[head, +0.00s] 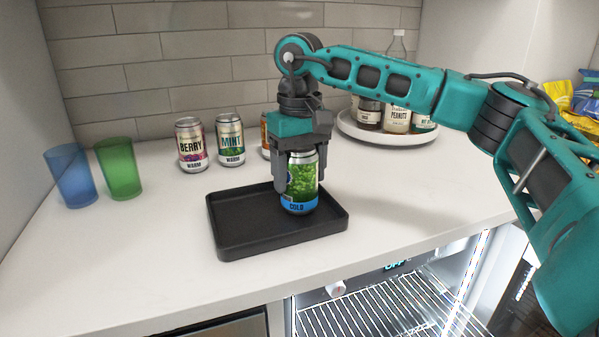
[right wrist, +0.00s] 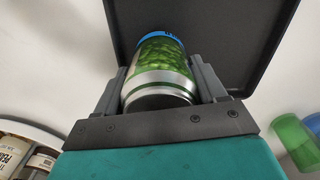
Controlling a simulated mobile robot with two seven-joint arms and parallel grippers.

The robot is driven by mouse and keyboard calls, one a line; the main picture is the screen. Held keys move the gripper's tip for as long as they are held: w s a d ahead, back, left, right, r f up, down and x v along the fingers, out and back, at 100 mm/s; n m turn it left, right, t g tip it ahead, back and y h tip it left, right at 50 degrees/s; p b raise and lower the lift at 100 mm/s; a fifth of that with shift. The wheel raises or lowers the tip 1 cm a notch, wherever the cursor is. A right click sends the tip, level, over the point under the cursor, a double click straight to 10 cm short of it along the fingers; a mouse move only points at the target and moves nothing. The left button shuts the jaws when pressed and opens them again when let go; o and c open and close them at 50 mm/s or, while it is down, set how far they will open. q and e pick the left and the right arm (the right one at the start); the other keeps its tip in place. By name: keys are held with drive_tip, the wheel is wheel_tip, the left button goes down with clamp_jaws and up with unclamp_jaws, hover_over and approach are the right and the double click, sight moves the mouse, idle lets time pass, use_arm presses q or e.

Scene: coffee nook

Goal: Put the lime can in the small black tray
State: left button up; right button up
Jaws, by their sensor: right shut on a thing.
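The lime can (head: 301,185) is green with a blue "COLD" band at its base. My right gripper (head: 297,180) is shut on it from above and holds it upright over the right part of the small black tray (head: 232,239). Whether the can's base touches the tray floor I cannot tell. In the right wrist view the can (right wrist: 160,68) sits between the two fingers (right wrist: 162,88), with the tray (right wrist: 245,40) behind it. The fingers hide the can's sides and the gripper covers its top in the head view. My left gripper is not in view.
A berry can (head: 191,146) and a mint can (head: 230,140) stand behind the tray; an orange can (head: 265,136) is partly hidden by my gripper. Blue (head: 71,176) and green (head: 119,168) cups stand left. A round white tray (head: 352,127) holds jars. An open lit fridge (head: 385,305) lies below the counter.

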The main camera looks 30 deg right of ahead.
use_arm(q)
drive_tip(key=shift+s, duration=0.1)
use_arm(e)
drive_tip(key=shift+f, duration=0.1)
drive_tip(key=o, duration=1.4)
drive_tip(key=shift+c, duration=0.2)
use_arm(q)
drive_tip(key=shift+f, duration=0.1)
use_arm(e)
wheel_tip(320, 180, up, 12)
drive_tip(key=p, duration=0.2)
drive_tip(key=shift+f+p, duration=0.1)
drive_tip(key=shift+p, duration=0.2)
drive_tip(key=shift+r, duration=0.25)
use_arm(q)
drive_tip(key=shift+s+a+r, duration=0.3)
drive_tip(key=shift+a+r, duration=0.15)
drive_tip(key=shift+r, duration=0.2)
